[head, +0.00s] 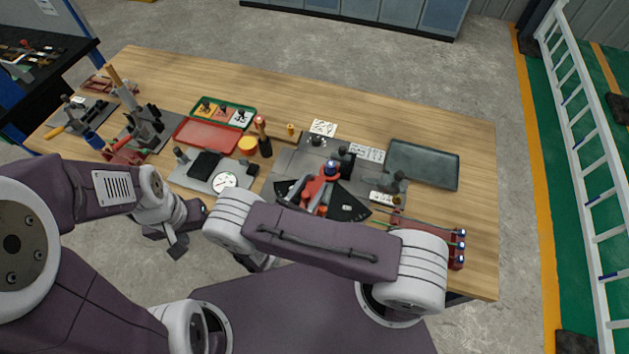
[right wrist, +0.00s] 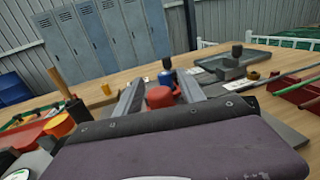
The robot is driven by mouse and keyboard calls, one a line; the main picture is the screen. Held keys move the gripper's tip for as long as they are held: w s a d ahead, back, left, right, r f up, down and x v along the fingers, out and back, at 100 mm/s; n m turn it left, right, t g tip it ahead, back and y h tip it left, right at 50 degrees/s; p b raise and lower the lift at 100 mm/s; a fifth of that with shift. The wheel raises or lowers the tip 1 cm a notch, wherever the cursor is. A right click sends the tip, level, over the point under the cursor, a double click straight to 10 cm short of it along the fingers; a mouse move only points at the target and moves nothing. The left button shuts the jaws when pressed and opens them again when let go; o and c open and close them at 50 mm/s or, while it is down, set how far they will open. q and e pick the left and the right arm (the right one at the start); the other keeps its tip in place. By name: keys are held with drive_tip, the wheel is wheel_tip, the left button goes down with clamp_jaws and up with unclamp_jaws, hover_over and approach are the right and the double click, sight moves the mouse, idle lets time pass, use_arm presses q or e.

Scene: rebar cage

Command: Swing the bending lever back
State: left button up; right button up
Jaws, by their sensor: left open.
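The bending lever (head: 318,188) is red with a blue top and sits on the bender in the middle of the table's near side. A black fan-shaped plate (head: 346,207) with markings spreads below it. In the right wrist view the red part (right wrist: 160,97) and the blue top (right wrist: 166,78) appear between my fingers. My right gripper (right wrist: 160,80) has its fingers apart, one on each side of the lever; I cannot tell if they touch it. My right arm hides part of the bender in the head view. My left gripper (head: 165,240) is open and empty, off the table's near edge.
A dark empty tray (head: 423,165) lies at the right. A red bin (head: 453,247) with rods is at the near right. Red and green trays (head: 208,136), a yellow roll (head: 248,145) and a grey plate with a dial (head: 224,180) lie to the left. Hand tools stand far left.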

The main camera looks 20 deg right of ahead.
drive_tip(key=shift+s+a+r, duration=0.1)
drive_tip(key=shift+s+a, duration=0.1)
drive_tip(key=shift+s, duration=0.05)
drive_tip(key=c, duration=0.4)
drive_tip(key=shift+s, duration=0.1)
drive_tip(key=c, duration=0.5)
clamp_jaws()
drive_tip(key=shift+d, duration=0.1)
